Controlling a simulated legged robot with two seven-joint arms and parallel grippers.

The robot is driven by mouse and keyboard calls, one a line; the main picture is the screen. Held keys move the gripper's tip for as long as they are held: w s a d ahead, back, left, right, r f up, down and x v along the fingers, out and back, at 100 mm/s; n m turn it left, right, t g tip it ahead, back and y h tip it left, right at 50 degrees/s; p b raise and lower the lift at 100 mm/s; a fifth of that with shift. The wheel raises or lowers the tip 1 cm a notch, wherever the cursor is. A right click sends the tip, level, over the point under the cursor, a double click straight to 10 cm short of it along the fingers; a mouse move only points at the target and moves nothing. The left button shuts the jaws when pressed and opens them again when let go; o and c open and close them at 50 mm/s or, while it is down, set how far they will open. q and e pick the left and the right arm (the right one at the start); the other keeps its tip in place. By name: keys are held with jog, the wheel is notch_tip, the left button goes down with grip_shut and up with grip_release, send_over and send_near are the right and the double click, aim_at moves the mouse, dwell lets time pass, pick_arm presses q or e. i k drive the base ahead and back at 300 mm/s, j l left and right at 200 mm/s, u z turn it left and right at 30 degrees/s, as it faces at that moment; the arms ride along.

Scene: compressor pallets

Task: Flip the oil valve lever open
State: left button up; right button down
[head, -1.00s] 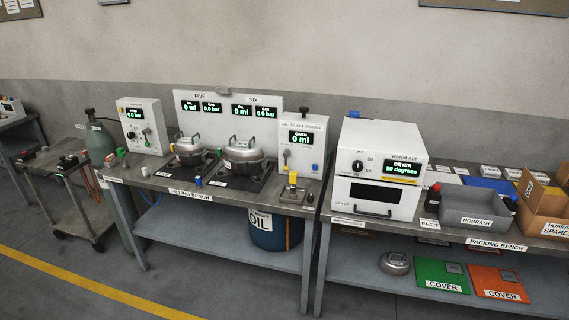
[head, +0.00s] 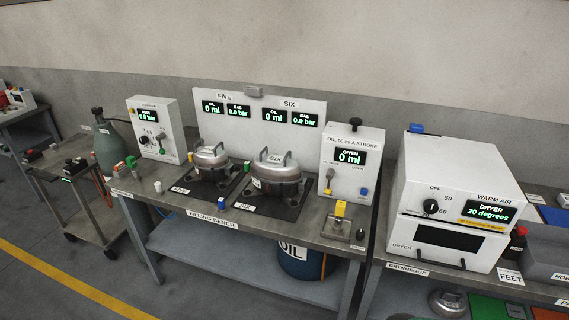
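The oil unit (head: 367,145) is a white upright box at the right end of the filling bench. It is labelled oil, 50 ml a stroke, and its display (head: 350,157) reads 0 ml. A small grey lever (head: 330,176) is on the left of its front face, with a yellow fitting below it. The lever is too small to tell its exact setting. A blue part (head: 364,192) is low on the right of the face, and a black knob (head: 355,125) is on top. Neither of my grippers is in view.
Two metal compressors, five (head: 208,160) and six (head: 277,172), stand on dark mats left of the oil unit. A yellow-topped fixture (head: 340,209) stands in front of the unit. The white dryer (head: 455,180) is to the right. Floor in front is clear.

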aim_at(330, 173)
jog(key=i+j+u, duration=0.1)
jog(key=i+u, duration=0.2)
jog(key=i, duration=0.9)
